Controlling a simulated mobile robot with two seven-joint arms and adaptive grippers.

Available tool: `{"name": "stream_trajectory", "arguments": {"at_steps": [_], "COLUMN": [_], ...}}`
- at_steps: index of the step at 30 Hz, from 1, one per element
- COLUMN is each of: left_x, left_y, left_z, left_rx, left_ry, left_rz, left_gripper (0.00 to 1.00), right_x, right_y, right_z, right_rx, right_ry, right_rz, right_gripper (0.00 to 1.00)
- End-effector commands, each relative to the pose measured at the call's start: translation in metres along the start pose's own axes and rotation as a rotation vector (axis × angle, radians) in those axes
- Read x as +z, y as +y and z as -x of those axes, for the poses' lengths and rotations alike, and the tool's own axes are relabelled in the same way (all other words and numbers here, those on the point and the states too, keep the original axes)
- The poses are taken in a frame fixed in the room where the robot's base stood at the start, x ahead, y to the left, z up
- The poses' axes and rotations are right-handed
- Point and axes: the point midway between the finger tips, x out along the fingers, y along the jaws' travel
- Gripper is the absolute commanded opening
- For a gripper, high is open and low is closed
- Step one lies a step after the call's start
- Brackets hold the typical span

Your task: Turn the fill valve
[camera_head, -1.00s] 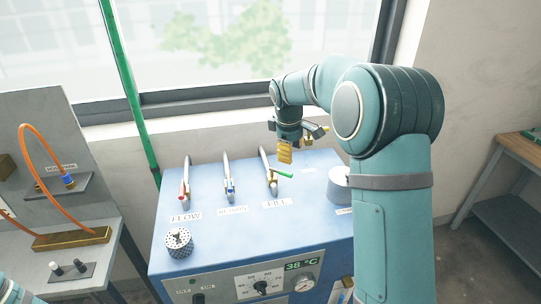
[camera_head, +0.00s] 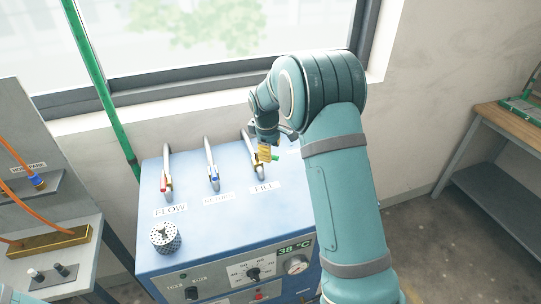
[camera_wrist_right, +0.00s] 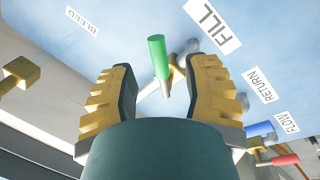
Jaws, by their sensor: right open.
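The fill valve has a green handle (camera_wrist_right: 157,55) on a metal pipe behind the FILL label (camera_wrist_right: 212,22). In the right wrist view the handle lies between the two yellow ribbed fingers of my right gripper (camera_wrist_right: 160,85). The fingers are apart, with a gap on both sides of the handle. In the head view my right gripper (camera_head: 265,153) is at the fill valve and hides most of it; a bit of the green handle (camera_head: 275,157) shows beside the fingers. My left gripper is not in view.
The red flow valve (camera_head: 165,184) and blue return valve (camera_head: 214,178) stand to the left on the blue machine (camera_head: 215,225). A perforated grey cylinder (camera_head: 165,237) sits at its front left. A green post (camera_head: 95,75) and the window are behind.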

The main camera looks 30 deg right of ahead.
Motion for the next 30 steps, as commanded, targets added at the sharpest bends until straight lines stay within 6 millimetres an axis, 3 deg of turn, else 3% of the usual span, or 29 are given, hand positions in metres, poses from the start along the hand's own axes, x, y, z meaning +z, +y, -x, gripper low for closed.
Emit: {"name": "stream_trajectory", "arguments": {"at_steps": [7, 18, 22, 30], "left_x": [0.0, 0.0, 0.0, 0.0], "left_y": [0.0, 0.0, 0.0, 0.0], "left_z": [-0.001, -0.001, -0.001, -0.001], "left_rx": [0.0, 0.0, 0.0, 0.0], "left_ry": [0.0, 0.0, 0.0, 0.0], "left_rz": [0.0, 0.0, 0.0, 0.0], "left_gripper": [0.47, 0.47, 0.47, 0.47], "right_x": [0.0, 0.0, 0.0, 0.0], "right_y": [0.0, 0.0, 0.0, 0.0], "right_z": [-0.025, -0.028, -0.028, -0.029], "right_rx": [0.0, 0.001, 0.001, 0.0], "right_ry": [0.0, 0.001, 0.001, 0.001], "right_rz": [-0.001, -0.001, -0.001, -0.001], "right_gripper": [0.48, 0.47, 0.01, 0.0]}}
